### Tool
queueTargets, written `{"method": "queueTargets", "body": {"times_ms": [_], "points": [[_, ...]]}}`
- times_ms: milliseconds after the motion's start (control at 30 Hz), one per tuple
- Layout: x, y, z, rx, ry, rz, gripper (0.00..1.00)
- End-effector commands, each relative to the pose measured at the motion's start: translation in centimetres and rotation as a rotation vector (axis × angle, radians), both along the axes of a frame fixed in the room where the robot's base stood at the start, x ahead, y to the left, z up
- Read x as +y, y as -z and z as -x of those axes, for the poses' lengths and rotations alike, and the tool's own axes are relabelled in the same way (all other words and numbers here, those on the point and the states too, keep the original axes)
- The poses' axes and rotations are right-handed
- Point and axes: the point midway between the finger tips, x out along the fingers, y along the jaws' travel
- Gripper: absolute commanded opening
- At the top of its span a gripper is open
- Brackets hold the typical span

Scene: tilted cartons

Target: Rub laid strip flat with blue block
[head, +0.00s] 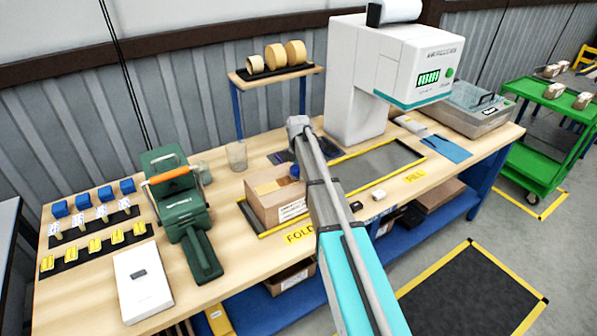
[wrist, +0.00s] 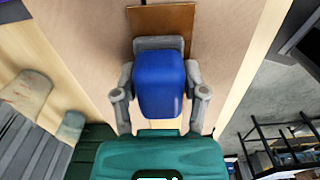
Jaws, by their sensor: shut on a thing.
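The blue block (wrist: 158,85) is held between the grey fingers of my gripper (wrist: 159,72) in the wrist view. A small part of the block (head: 294,172) shows beside my arm in the head view. The carton (head: 270,205) stands on the bench under my gripper. In the wrist view a brown strip (wrist: 162,18) lies on the carton's tan top (wrist: 225,45), just beyond the block. The block and a grey finger part cover the strip's near end. I cannot tell whether the block touches the strip. My arm hides most of the gripper in the head view.
A green tape dispenser (head: 183,205) stands left of the carton, with a glass jar (head: 236,155) behind. A white device (head: 143,282) lies at the front left. A white printer (head: 385,75) stands at the back right. The grey mat (head: 378,163) is mostly clear.

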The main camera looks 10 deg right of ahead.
Motion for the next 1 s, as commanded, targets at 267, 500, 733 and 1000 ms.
{"method": "queueTargets", "body": {"times_ms": [267, 500, 733, 1000], "points": [[-0.1, 0.0, 0.0, 0.000, 0.000, 0.001, 0.18], [-0.5, 0.0, -0.2, 0.000, 0.001, 0.001, 0.18], [-1.6, 0.0, -0.5, 0.000, 0.000, 0.001, 0.18], [-2.8, 0.0, -0.8, 0.000, 0.001, 0.001, 0.18]]}}
